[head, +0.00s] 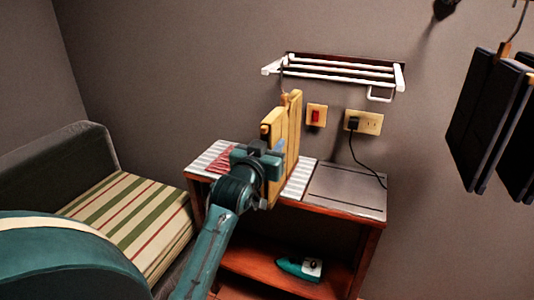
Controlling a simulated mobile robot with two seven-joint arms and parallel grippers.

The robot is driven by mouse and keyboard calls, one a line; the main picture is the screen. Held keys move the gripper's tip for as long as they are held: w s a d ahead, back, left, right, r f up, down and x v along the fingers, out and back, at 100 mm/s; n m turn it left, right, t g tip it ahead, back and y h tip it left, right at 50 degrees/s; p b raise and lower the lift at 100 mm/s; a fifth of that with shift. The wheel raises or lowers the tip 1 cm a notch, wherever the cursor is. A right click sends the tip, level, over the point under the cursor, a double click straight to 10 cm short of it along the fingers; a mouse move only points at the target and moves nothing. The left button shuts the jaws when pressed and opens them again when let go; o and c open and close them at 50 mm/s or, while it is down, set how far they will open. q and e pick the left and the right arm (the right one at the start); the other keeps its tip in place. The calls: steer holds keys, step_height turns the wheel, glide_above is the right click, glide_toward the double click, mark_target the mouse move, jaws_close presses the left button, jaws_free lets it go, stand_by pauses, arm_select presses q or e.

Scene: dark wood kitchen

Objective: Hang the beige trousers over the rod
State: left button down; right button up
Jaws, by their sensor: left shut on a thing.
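The beige trousers (294,122) are folded and upright, with a thin hook or hanger showing at their top. My left gripper (268,158) is shut on the beige trousers, at their left side, above the table. The white rod rack (338,73) is fixed to the wall, with several parallel rods. The top of the trousers is just below the left end of the rack in the picture; I cannot tell if the hook touches a rod. My right gripper is out of view.
A wooden side table (345,188) stands against the wall below the rack, with a teal iron (300,268) on its lower shelf. A socket (363,122) with a plugged cord is above it. Dark garments (488,120) hang at right. A striped armchair (135,215) is at left.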

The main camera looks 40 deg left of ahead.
arm_select(q)
steer(key=shift+b+x, duration=0.65)
steer(key=shift+x, duration=0.75)
steer(key=shift+f+b, duration=0.75)
steer(key=shift+f, duration=1.05)
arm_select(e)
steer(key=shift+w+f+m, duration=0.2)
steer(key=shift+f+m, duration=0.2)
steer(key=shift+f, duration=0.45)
